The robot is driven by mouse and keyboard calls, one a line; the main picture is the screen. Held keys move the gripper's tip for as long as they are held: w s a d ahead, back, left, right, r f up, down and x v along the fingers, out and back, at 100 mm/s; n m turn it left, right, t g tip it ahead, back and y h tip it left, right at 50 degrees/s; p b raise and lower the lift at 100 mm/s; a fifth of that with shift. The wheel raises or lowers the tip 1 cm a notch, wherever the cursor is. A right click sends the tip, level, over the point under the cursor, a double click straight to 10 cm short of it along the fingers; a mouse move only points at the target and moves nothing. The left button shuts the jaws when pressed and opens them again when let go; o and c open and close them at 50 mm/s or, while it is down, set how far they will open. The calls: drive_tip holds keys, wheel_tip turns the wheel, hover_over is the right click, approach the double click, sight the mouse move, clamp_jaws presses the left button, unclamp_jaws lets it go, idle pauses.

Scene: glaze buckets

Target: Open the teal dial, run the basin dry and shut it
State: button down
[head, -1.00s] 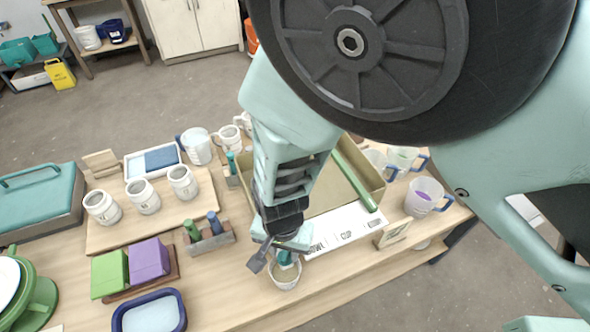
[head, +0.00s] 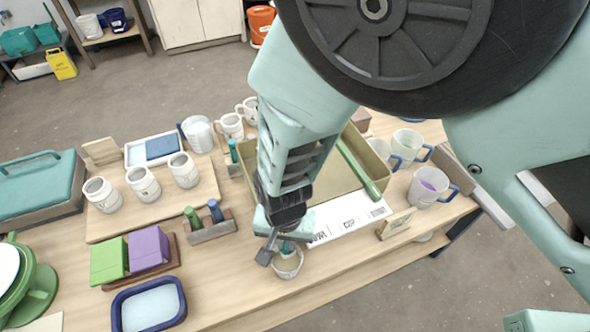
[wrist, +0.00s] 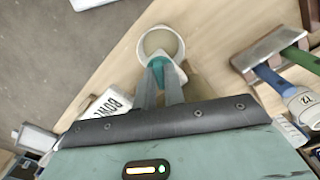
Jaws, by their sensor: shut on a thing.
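A small white round basin (head: 290,271) stands near the table's front edge, below my gripper (head: 280,247). In the wrist view the basin (wrist: 181,45) shows a white rim around a beige-grey inside; I cannot tell how much liquid it holds. The teal dial (wrist: 158,63) is at the basin's near side, between my two fingertips. My gripper is shut on it, and the fingers cover part of it. In the head view only a bit of teal shows under the gripper. I cannot tell how far the dial is turned.
A tray (head: 366,170) with a green bar lies behind my arm, with a printed white strip (head: 352,222) in front. A rack (head: 212,230) with green and blue handles stands left. A blue-rimmed tub (head: 178,302) is front left. Clear mugs (head: 428,187) stand right.

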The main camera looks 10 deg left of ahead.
drive_tip(key=n+b, duration=0.1)
drive_tip(key=n, duration=0.2)
drive_tip(key=c, duration=1.5)
unclamp_jaws()
